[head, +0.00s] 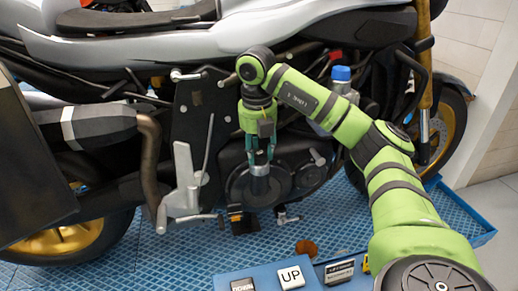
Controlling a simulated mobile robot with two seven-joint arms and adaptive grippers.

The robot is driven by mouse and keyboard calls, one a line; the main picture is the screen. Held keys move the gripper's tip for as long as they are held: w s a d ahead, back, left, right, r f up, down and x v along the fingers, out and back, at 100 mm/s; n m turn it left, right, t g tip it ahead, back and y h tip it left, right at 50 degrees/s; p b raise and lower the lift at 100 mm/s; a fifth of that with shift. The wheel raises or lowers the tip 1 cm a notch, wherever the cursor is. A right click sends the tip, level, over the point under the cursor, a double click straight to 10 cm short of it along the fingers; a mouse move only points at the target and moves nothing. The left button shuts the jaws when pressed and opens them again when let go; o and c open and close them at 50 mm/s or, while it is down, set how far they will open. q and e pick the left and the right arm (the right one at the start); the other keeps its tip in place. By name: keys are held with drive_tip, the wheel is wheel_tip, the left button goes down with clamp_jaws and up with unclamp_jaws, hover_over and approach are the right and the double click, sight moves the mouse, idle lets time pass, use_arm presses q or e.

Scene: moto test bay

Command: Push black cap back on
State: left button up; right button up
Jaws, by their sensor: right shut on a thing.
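My right gripper (261,156) points down in front of the motorcycle's engine, its fingers shut on a dark cylindrical piece, which looks like the black cap (260,186). The cap has a lighter grey band near its top, just under the fingertips. It overlaps the round dark engine cover (240,188) in the picture; I cannot tell whether it touches the cover or hangs in front of it. The opening the cap fits is not clearly visible. My left gripper is not in view.
The motorcycle (190,42) stands on a blue grid platform (340,226). A container with a blue lid (341,73) is right of my gripper. A grey pedal bracket (184,180) is to the left. A blue panel with an UP button (291,277) is at the front.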

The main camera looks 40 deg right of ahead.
drive_tip(key=o, duration=1)
drive_tip(key=o, duration=0.4)
drive_tip(key=shift+c, duration=0.2)
drive_tip(key=shift+o, duration=0.7)
drive_tip(key=shift+s+a+r, duration=0.1)
drive_tip(key=shift+s, duration=0.05)
drive_tip(key=shift+r, duration=0.1)
